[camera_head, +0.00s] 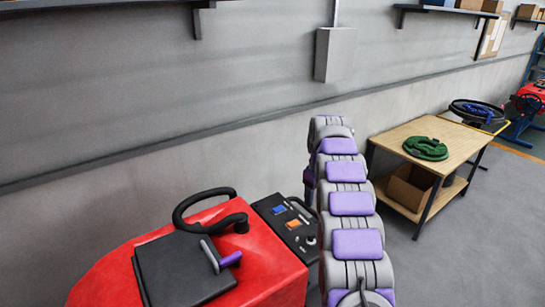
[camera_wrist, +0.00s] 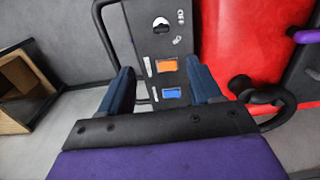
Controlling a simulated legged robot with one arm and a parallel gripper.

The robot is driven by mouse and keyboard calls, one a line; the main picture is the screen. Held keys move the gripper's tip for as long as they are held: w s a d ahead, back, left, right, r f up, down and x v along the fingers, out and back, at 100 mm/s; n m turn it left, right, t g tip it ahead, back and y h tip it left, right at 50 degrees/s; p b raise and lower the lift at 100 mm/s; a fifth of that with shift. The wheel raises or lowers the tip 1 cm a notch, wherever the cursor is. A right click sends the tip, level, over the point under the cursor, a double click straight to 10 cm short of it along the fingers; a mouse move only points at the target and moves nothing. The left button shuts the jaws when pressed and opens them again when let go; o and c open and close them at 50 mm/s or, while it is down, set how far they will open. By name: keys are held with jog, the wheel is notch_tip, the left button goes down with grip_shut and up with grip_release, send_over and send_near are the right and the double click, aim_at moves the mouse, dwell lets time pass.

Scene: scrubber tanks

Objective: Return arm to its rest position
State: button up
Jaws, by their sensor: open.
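My arm, grey with purple pads, reaches forward along the right side of the red scrubber (camera_head: 255,270) in the head view. Its far end bends out of sight, and my gripper is hidden there. In the wrist view my gripper (camera_wrist: 158,68) shows two dark blue fingers spread apart with nothing held between them. Beyond and between the fingers is the scrubber's black control panel (camera_wrist: 152,45), with an orange switch (camera_wrist: 166,68) and a blue switch (camera_wrist: 172,93). The panel also shows in the head view (camera_head: 283,222), just left of my arm. Contact with it cannot be told.
A black lid (camera_head: 180,272) with a grey and purple lever and a black curved hose (camera_head: 205,200) top the scrubber. A wooden table (camera_head: 450,142) with a green coiled hose (camera_head: 426,149) stands at right, a cardboard box (camera_head: 408,188) below. A wall (camera_head: 130,110) stands behind; floor at right is clear.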

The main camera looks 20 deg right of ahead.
jog(key=shift+a, duration=0.1)
jog(key=s+a+r+m+g+b, duration=0.1)
jog(key=s+a+b, duration=0.3)
jog(key=s+a, duration=0.5)
jog(key=s+a+r+m+b, duration=0.1)
jog(key=s+a+b, duration=0.25)
jog(key=s, duration=0.85)
jog(key=s+a+f+b, duration=0.2)
jog(key=s+f, duration=0.2)
jog(key=s, duration=0.5)
jog(key=s+a+f+m+b, duration=0.1)
jog(key=s+f, duration=0.3)
jog(key=s, duration=0.6)
jog(key=s+a+f+m+b, duration=0.1)
jog(key=s+a+f+b, duration=0.2)
jog(key=s, duration=0.7)
jog(key=shift+a+f+g, duration=0.4)
jog(key=shift+a, duration=0.05)
